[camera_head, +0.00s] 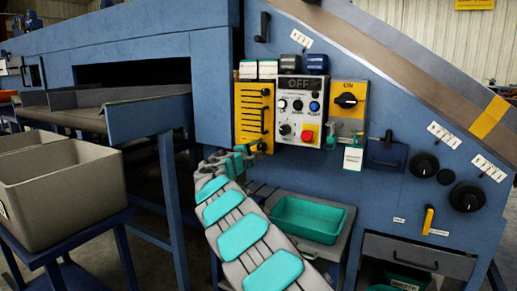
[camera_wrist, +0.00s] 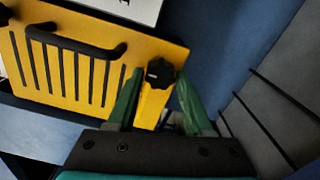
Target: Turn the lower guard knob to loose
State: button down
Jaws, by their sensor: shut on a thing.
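The yellow slotted guard (camera_head: 249,118) is on the machine front, left of the grey control panel, with a black handle along its right side. In the wrist view the guard (camera_wrist: 95,60) fills the upper left. The black lower guard knob (camera_wrist: 160,72) sits on a yellow tab at the guard's edge. My gripper (camera_wrist: 159,80) has one green finger on each side of this knob and is shut on it.
The control panel (camera_head: 299,112) and a yellow switch box (camera_head: 348,99) are right of the guard. A teal tray (camera_head: 307,219) stands below. A grey crate (camera_head: 65,185) on a blue stand is at the left. A dark grey surface (camera_wrist: 265,85) lies close right of my fingers.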

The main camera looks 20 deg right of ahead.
jog(key=shift+a, duration=0.1)
jog(key=shift+c, duration=1.5)
grip_release()
jog(key=b+v, duration=0.1)
jog(key=v, duration=0.6)
jog(key=shift+s+a, duration=0.2)
jog(key=shift+a, duration=0.15)
jog(key=shift+s+d, duration=0.1)
